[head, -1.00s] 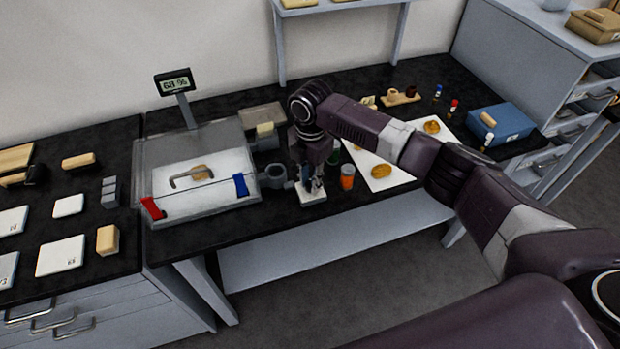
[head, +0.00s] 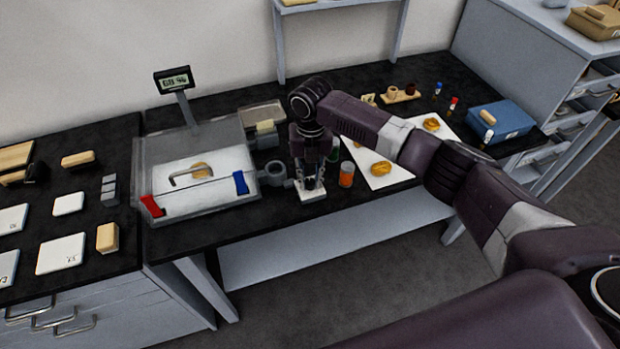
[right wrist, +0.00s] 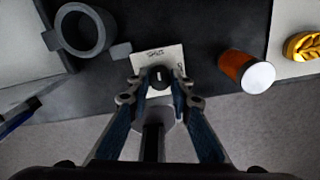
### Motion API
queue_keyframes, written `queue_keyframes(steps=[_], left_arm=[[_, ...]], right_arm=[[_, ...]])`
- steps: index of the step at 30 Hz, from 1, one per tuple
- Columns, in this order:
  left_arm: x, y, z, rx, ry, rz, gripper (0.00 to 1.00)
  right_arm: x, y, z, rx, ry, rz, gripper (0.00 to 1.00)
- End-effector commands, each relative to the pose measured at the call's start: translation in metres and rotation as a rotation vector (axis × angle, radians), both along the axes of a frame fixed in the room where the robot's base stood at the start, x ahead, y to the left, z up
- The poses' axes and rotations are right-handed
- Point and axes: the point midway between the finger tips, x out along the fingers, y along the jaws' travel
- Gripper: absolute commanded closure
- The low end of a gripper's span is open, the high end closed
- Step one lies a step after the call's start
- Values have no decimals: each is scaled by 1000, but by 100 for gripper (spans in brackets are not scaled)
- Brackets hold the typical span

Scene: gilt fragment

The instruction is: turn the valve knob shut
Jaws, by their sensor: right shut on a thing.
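The valve knob (right wrist: 160,77) is a dark round knob with a short pale mark on it, seen in the right wrist view. It stands on a white plate (right wrist: 145,59) with small dark lettering near its far edge. The plate also shows in the head view (head: 314,195) at the table's front edge. My right gripper (head: 311,182) points down over the plate. In the right wrist view its two fingertips (right wrist: 160,85) are on either side of the knob, shut on it. In the head view the gripper largely hides the knob. My left gripper is not in view.
A clear-walled case (head: 150,180) with red and blue clips stands left of the plate. A grey ring-shaped holder (head: 275,172) is close beside it. An orange jar (head: 346,175) stands just right. A white sheet (head: 395,178) with golden pieces lies farther right.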

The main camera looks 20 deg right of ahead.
Motion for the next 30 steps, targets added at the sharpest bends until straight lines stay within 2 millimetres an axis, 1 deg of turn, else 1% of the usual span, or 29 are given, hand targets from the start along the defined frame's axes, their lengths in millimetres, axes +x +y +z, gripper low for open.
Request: queue_keyframes(steps=[9,23,24,28,29,30], left_arm=[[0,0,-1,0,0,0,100],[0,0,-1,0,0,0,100],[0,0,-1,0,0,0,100],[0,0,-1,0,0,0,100],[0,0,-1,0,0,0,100],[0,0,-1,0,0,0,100]], right_arm=[[1,0,2,1,-4,98,100],[1,0,2,0,-4,111,100],[1,0,2,0,-4,111,79],[1,0,2,0,-3,110,65],[1,0,2,0,-3,110,63],[1,0,1,0,-3,110,63]])
